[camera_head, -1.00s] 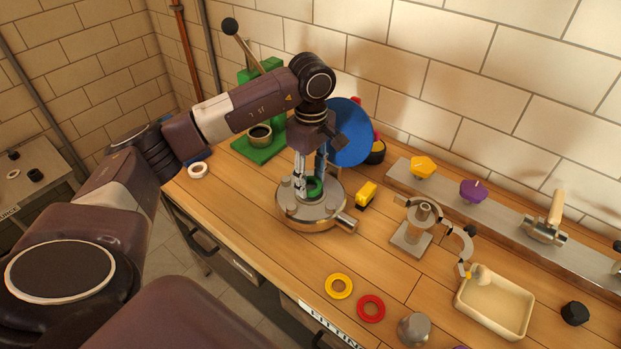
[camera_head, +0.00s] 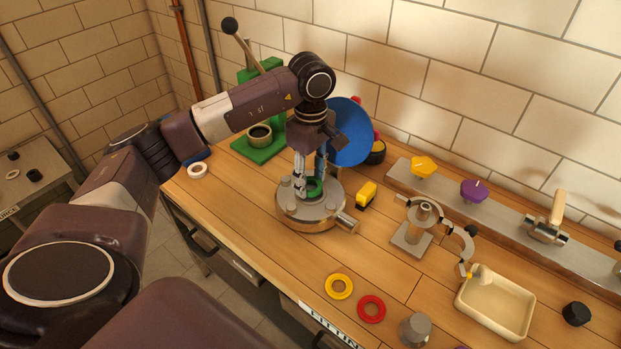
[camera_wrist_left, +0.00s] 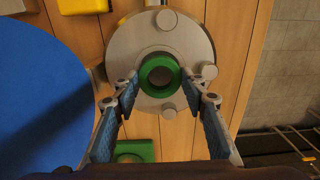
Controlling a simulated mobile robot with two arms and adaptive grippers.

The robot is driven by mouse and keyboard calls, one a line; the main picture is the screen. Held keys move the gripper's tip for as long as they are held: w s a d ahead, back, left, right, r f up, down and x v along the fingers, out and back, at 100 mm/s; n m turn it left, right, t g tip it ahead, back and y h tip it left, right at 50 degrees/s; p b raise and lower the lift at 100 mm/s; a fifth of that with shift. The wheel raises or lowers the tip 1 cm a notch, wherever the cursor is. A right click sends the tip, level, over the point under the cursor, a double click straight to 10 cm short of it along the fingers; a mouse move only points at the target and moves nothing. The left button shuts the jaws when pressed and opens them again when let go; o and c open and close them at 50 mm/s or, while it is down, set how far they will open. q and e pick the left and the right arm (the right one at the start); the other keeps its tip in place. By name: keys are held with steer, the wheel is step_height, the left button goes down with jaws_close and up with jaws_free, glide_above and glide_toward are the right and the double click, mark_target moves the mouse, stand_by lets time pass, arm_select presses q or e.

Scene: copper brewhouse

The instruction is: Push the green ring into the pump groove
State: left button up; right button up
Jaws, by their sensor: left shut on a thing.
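The pump (camera_head: 323,213) is a round grey metal body with several knobs on its top and a side spout, standing on the wooden bench. The green ring (camera_head: 315,186) is over the middle of the pump; in the left wrist view the green ring (camera_wrist_left: 145,72) looks centred on the pump face (camera_wrist_left: 123,48). My left gripper (camera_head: 309,181) points down and is shut on the ring, a finger on either side. I cannot tell how deep the ring sits in the groove. My right gripper is out of view.
A blue disc (camera_head: 348,132) and a yellow block (camera_head: 366,194) are close to the pump. A green press (camera_head: 262,150) stands behind on the left. Yellow (camera_head: 339,287) and red (camera_head: 371,309) rings lie in front, and a cream tray (camera_head: 506,334) is at the right.

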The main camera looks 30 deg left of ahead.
mark_target(310, 184)
arm_select(q)
steer(key=shift+f+b, duration=0.75)
steer(key=shift+f, duration=0.25)
steer(key=o, duration=0.8)
steer(key=shift+r, duration=0.1)
steer(key=shift+o, duration=0.6)
steer(key=shift+r+p, duration=1.6)
steer(key=shift+r, duration=0.9)
